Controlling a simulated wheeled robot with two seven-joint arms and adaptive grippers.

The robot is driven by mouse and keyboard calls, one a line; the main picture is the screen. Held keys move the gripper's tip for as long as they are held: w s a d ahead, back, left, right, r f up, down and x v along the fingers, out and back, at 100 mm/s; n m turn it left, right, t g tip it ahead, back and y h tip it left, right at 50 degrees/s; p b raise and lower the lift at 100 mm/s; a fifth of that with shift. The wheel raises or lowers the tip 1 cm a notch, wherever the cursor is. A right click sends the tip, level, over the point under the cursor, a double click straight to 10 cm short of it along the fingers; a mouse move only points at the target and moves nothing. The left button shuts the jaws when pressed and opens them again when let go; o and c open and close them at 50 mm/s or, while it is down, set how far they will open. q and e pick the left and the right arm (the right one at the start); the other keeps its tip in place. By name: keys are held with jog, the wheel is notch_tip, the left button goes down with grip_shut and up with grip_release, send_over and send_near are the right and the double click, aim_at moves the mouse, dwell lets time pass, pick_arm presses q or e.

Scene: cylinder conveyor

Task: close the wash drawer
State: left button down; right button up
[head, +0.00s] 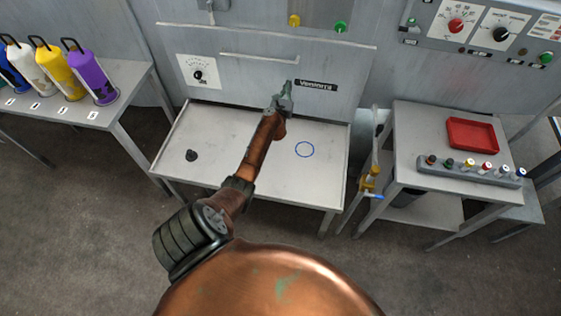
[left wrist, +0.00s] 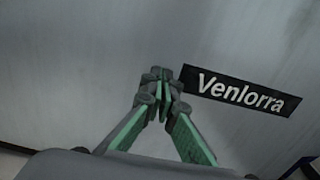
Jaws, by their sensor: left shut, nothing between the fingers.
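A grey metal front panel (head: 240,78) with a long bar handle (head: 259,57) stands behind the white worktable; it appears to be the front of the wash drawer. How far it stands out from the machine is hard to tell. My left gripper (head: 283,97) is shut and empty, pointing at the panel just left of the label. In the left wrist view its closed fingertips (left wrist: 161,73) are close to the grey surface; contact cannot be told.
Coloured bottles (head: 88,75) stand on the left table.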

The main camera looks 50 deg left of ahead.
pick_arm(q)
jog(key=shift+w+a+r, duration=0.15)
jog(key=shift+w+a, duration=0.1)
jog(key=shift+r, duration=0.15)
jog(key=shift+d, duration=0.1)
jog(key=p+v, duration=0.6)
jog(key=v, duration=0.8)
jog(key=shift+f, duration=0.25)
jog(key=shift+s, duration=0.1)
